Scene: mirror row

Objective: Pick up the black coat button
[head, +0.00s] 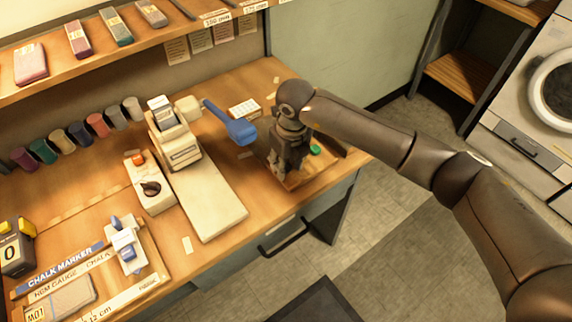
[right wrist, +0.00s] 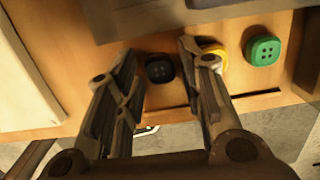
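The black coat button (right wrist: 159,68) lies on the wooden bench in the right wrist view, between my two fingertips and apart from both. My right gripper (right wrist: 161,58) is open and empty above it, with one finger on each side. In the head view my right gripper (head: 284,170) points down at the bench's right end and hides the black button. A yellow button (right wrist: 217,49) is partly covered by the right finger. A green button (right wrist: 263,50) lies farther right and also shows in the head view (head: 315,150). My left gripper is not in view.
A sewing machine-like device (head: 178,145) with a pale bed (head: 205,205) stands further left. Several thread spools (head: 75,133) line the back. The bench's front edge is close to the gripper.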

